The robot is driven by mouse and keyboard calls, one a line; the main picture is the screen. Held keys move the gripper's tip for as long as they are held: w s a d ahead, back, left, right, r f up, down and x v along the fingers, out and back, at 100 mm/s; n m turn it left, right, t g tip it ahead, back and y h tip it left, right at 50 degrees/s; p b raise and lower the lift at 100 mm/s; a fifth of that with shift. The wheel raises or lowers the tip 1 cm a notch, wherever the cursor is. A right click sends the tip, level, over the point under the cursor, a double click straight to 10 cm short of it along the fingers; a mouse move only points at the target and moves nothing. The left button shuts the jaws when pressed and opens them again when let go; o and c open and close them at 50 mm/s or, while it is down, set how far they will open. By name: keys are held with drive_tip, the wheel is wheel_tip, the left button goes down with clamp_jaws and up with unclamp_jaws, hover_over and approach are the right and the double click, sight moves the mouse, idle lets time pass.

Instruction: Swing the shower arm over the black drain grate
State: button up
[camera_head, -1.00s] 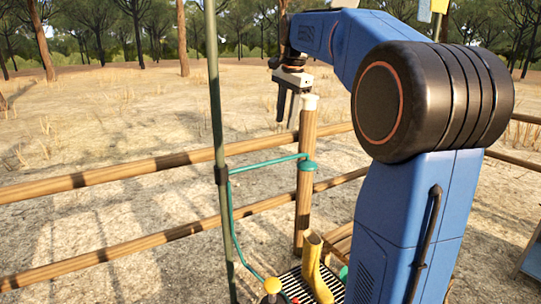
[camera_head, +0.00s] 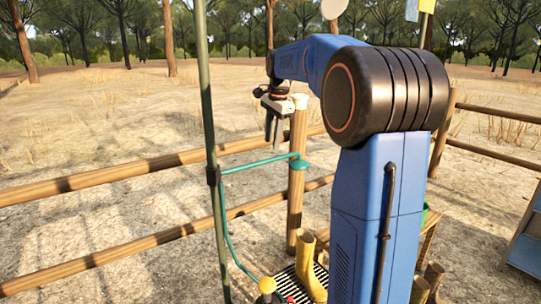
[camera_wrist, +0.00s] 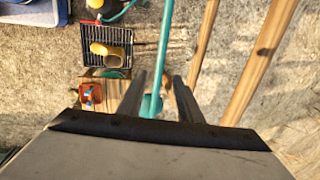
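The teal shower arm (camera_head: 258,162) reaches right from a dark green upright pole (camera_head: 207,110) and ends in a round teal head (camera_head: 299,163) in front of a wooden post. In the wrist view the arm (camera_wrist: 165,45) runs down to its head (camera_wrist: 152,105), seen between my fingers. My gripper (camera_head: 274,138) points down, open and empty, above the arm near its head end; contact cannot be told. The black drain grate (camera_head: 320,271) lies on the ground, partly hidden by yellow boots (camera_head: 306,262). In the wrist view the grate (camera_wrist: 121,38) is upper left, left of the arm.
A wooden rail fence (camera_head: 100,175) and its post (camera_head: 297,205) stand close behind the shower arm. A wooden crate (camera_wrist: 117,88) with an orange-red item (camera_wrist: 91,95) lies below the grate in the wrist view.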

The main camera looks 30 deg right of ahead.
sight(271, 159)
drive_tip(key=f, duration=0.3)
drive_tip(key=w+f, duration=0.1)
drive_tip(key=f, duration=0.3)
drive_tip(key=shift+w, duration=0.15)
clamp_jaws()
